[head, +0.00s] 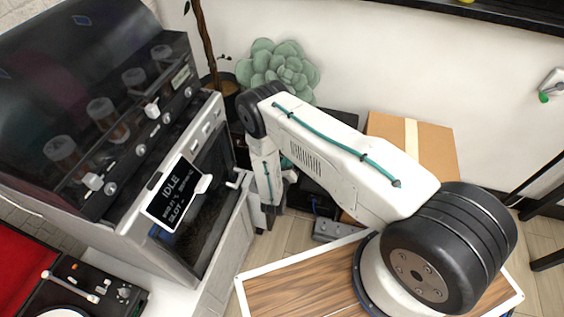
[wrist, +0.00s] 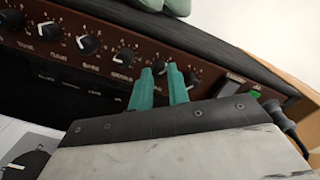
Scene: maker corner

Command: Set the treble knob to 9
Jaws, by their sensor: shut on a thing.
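The amplifier's brown control panel (wrist: 22,33) crosses the wrist view, with a row of dark knobs with pale pointers and white scale marks. My gripper (wrist: 162,75) has its two teal fingers closed around one knob, right of another dark knob (wrist: 122,56). I take the held one as the treble knob (wrist: 159,68). The fingers hide most of it, and I cannot read its label or pointer setting. In the head view my gripper (head: 268,215) points down by the dark amplifier (head: 317,203), which my arm largely covers.
A green-lit switch (wrist: 254,94) and a plugged cable (wrist: 274,107) sit at the panel's right end. In the head view, a tall machine with an IDLE screen (head: 176,193) stands close left of my arm. A cardboard box (head: 420,140) and a succulent (head: 277,68) are behind.

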